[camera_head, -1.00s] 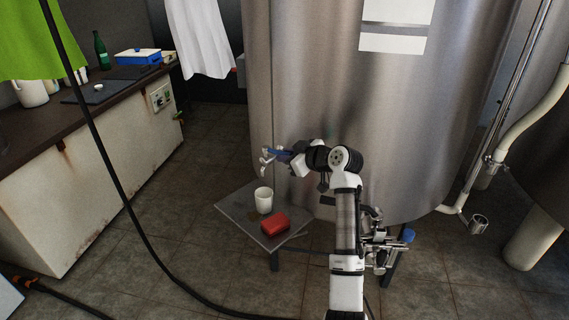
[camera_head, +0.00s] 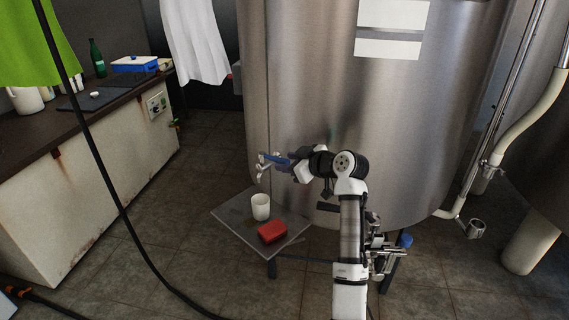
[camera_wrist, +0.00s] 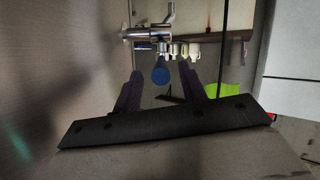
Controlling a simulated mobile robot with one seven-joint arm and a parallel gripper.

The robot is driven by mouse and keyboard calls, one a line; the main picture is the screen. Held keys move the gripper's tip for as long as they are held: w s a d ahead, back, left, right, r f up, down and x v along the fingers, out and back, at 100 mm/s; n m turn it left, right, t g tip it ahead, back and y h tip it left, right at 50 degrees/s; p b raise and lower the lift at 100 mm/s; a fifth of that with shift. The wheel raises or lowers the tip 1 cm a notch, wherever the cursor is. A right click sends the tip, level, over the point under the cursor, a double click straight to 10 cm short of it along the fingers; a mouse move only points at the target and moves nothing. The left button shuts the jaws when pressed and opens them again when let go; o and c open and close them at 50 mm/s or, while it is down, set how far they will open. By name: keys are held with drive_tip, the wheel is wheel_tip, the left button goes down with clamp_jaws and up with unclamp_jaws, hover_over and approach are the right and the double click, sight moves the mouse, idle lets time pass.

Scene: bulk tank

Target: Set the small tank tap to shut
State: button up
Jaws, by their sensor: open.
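The small tank tap (camera_head: 262,168) is a metal tap low on the left side of the steel tank (camera_head: 330,90). Its blue lever (camera_head: 274,158) shows beside my gripper (camera_head: 289,162). In the wrist view the metal tap body (camera_wrist: 152,32) is at the top, with the rounded blue lever end (camera_wrist: 160,75) below it. My gripper (camera_wrist: 160,68) is open, and its two dark fingers lie to either side of the blue lever end in that picture. I cannot tell whether a finger touches the lever.
A small grey table (camera_head: 236,226) below the tap holds a white cup (camera_head: 260,207) and a red block (camera_head: 272,232). A larger metal valve assembly (camera_head: 386,254) stands right of my arm. A black hose (camera_head: 108,185) hangs at left, before the counter (camera_head: 85,175).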

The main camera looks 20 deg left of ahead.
drive_tip(key=b+v, duration=0.2)
drive_tip(key=v, duration=0.9)
drive_tip(key=shift+d, duration=0.25)
drive_tip(key=shift+s, duration=0.1)
